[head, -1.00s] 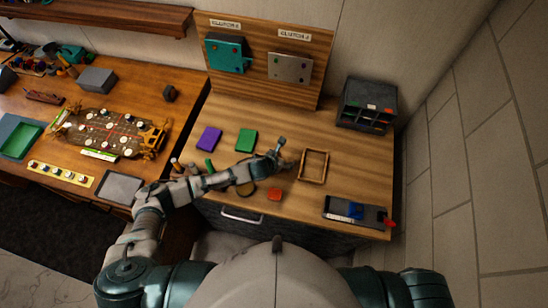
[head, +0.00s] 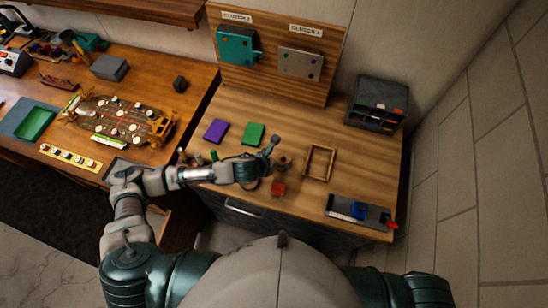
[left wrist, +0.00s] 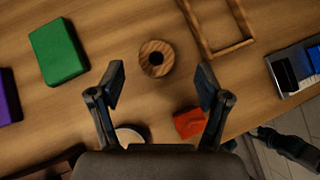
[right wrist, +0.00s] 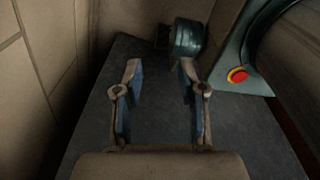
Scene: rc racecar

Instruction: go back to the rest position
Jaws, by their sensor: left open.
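My left gripper (head: 268,153) is open over the front part of the wooden workbench. In the left wrist view its two fingers (left wrist: 160,82) stand wide apart with nothing between them. A round wooden ring (left wrist: 155,58) lies on the bench just beyond the fingertips, and a red block (left wrist: 189,123) lies beside the right finger. A pale round thing (left wrist: 130,135) is partly hidden by the left finger. My right gripper shows only in the right wrist view, where its fingers (right wrist: 158,72) are apart and empty above a dark grey surface.
A wooden frame (head: 317,180) lies right of my left gripper. Green (head: 254,134) and purple (head: 215,130) blocks lie behind the forearm. A dark organizer (head: 377,103) stands back right, and a grey tray (head: 343,210) front right. A second bench with a car chassis (head: 117,120) is left.

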